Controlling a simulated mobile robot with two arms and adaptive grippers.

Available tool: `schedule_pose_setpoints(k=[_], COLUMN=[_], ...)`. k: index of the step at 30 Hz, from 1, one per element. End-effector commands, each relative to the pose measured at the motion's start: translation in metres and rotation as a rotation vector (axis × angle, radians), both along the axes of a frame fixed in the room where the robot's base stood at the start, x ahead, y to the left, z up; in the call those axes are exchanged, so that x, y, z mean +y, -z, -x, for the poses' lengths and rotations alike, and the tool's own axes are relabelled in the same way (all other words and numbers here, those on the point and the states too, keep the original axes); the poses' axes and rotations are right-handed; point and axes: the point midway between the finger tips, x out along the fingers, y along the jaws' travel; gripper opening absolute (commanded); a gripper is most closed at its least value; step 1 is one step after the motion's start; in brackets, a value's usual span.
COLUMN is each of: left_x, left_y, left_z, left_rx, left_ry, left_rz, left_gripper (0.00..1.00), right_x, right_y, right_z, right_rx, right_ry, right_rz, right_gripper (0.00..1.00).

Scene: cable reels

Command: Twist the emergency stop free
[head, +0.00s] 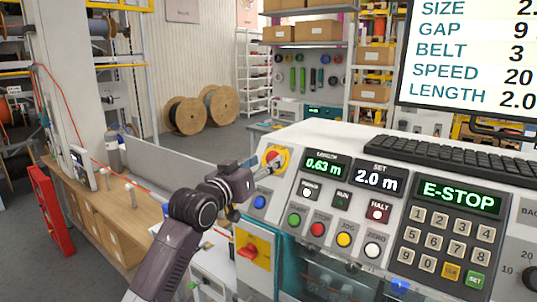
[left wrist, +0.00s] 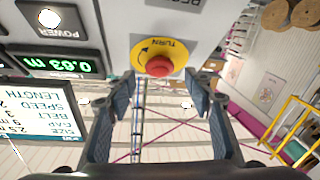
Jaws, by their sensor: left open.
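The emergency stop is a red mushroom button (left wrist: 159,66) on a round yellow plate (left wrist: 146,48) marked TURN with an arrow. In the head view the emergency stop (head: 271,153) is at the upper left of the sloped control panel, partly covered by my gripper. My left gripper (head: 277,166) points at it from the front left. In the left wrist view the left gripper (left wrist: 161,80) is open, its two fingertips to either side of the button with gaps between. It is not holding the button. My right gripper is not in view.
The white console (head: 340,140) carries displays, including a green E-STOP readout (head: 459,195), coloured buttons and a keypad (head: 446,240). A black keyboard (head: 450,158) and a monitor (head: 470,55) are at the right. A yellow plate with a red knob (head: 252,250) is below the gripper.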

Motion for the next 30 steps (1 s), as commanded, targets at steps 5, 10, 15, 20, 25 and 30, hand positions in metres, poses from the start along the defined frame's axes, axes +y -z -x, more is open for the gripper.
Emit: schedule_pose_setpoints(k=[5,10,15,20,25,30], left_x=[-0.01,-0.013,-0.014,-0.014,-0.014,-0.014], left_y=[-0.002,-0.001,0.001,0.001,0.001,0.001], left_z=[-0.017,-0.024,-0.026,-0.026,-0.025,-0.025], left_rx=[0.003,0.0,0.001,0.0,0.001,0.001], left_ry=[0.001,0.0,0.0,0.0,0.0,0.0], left_rz=[0.001,0.0,0.0,0.0,0.0,0.0], left_gripper=[0.48,0.48,0.48,0.46,0.27,0.08], right_x=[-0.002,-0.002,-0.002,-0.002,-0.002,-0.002], right_y=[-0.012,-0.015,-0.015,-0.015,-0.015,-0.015], right_z=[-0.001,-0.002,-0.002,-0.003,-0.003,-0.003], right_rx=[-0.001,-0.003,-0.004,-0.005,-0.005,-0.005], right_ry=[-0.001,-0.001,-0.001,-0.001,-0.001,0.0], right_rz=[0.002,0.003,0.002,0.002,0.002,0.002], right_gripper=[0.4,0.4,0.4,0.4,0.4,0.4])
